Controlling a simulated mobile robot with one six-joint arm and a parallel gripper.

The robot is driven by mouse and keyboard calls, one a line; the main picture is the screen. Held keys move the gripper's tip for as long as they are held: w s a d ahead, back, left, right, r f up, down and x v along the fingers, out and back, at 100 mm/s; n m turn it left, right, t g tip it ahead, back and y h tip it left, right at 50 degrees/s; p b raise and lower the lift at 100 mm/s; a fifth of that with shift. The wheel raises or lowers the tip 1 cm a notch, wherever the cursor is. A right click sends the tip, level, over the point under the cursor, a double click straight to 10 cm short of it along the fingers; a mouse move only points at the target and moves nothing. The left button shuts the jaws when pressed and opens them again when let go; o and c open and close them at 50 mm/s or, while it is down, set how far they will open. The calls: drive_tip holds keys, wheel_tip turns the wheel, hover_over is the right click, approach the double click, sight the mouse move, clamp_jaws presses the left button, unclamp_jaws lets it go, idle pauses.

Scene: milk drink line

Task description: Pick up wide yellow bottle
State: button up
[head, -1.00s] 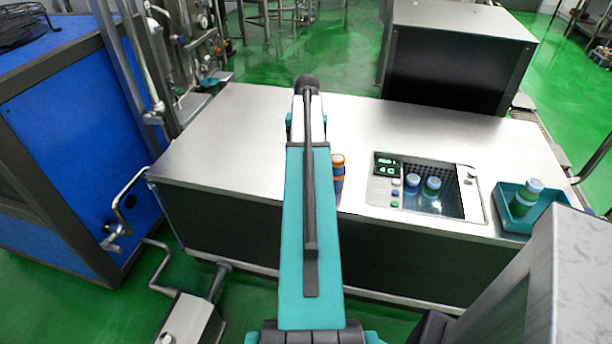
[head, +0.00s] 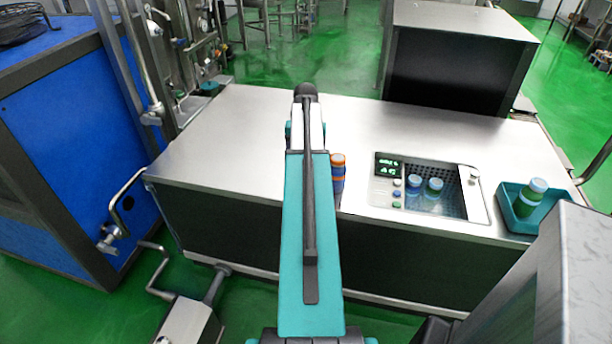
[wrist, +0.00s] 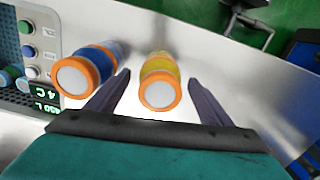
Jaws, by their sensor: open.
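The yellow bottle (wrist: 160,72) has an orange cap ring with a pale top and stands on the steel counter, seen from above in the wrist view. My gripper (wrist: 159,77) is open, with one dark finger on each side of the bottle and a gap showing at both sides. In the head view my own arm hides the yellow bottle and the gripper.
A blue bottle with orange bands (wrist: 92,68) stands just left of my left finger in the wrist view; it also shows in the head view (head: 337,178). A sunken bath (head: 450,210) holds two bottles. A teal tray (head: 512,212) holds a green bottle. The counter's left is clear.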

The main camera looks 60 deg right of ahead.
drive_tip(key=shift+f+b, duration=0.65)
drive_tip(key=shift+f, duration=0.45)
drive_tip(key=c, duration=1.5)
